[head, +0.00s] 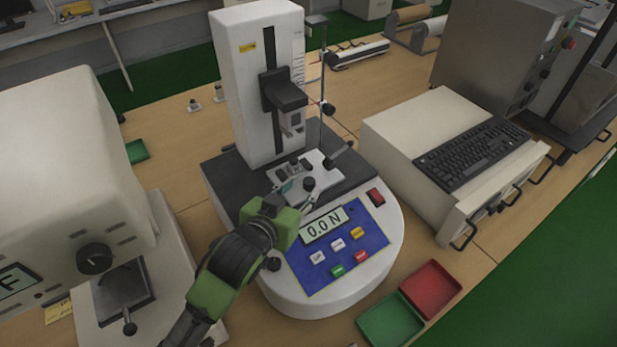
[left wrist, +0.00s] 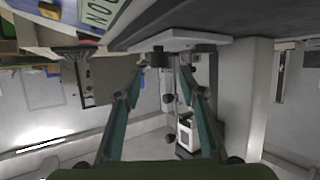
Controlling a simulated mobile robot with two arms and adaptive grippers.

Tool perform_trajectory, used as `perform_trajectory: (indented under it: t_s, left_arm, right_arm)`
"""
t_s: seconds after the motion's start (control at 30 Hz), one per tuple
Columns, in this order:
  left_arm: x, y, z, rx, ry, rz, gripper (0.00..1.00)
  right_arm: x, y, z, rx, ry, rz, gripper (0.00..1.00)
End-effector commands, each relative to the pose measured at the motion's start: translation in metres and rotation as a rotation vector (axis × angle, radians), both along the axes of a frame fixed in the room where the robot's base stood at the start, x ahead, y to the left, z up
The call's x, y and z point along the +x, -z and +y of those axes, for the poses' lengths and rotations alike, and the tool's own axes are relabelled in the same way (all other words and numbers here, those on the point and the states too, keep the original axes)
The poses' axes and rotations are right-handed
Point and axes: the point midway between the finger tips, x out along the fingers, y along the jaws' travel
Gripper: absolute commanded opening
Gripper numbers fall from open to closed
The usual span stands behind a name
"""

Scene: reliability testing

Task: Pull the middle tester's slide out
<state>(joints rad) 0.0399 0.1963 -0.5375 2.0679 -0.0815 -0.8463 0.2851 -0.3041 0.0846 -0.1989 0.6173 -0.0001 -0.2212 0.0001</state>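The middle tester (head: 258,130) is a white column on a dark base with a blue panel reading "0.0 N". Its slide (head: 324,172) is a light plate under the column, with a black knob (head: 309,184) at its front edge. My left gripper (head: 300,195) is open, with its teal fingers around or just in front of the knob. In the left wrist view, the fingertips (left wrist: 158,80) are apart, with the knob (left wrist: 158,58) near the gap between them and the slide plate (left wrist: 190,41) beyond. Contact with the knob cannot be told. My right gripper is out of view.
A white tester (head: 60,180) stands close on the left. A beige box (head: 400,125) with a black keyboard (head: 472,153) stands on the right. A green tray (head: 390,322) and a red tray (head: 431,289) lie at the front right.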

Motion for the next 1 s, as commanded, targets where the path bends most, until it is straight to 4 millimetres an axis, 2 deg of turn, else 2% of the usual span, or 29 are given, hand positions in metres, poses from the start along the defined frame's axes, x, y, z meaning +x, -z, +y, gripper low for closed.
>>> perform_trajectory:
  t_s: [0.13,0.4,0.83,0.97,1.0]
  left_arm:
    - [0.021,0.008,-0.009,0.0,0.0,0.0,0.37]
    - [0.045,0.019,-0.019,0.0,0.001,-0.001,0.37]
    - [0.051,0.023,-0.022,-0.001,0.001,-0.001,0.37]
    - [0.05,0.023,-0.021,-0.001,0.001,-0.001,0.03]
    - [0.05,0.023,-0.021,-0.001,0.001,-0.001,0.0]
  right_arm:
    - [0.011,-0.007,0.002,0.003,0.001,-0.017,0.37]
    - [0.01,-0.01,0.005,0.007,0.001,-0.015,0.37]
    - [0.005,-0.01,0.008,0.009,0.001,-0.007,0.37]
    - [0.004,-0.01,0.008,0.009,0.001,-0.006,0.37]
    - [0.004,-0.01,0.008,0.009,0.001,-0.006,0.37]
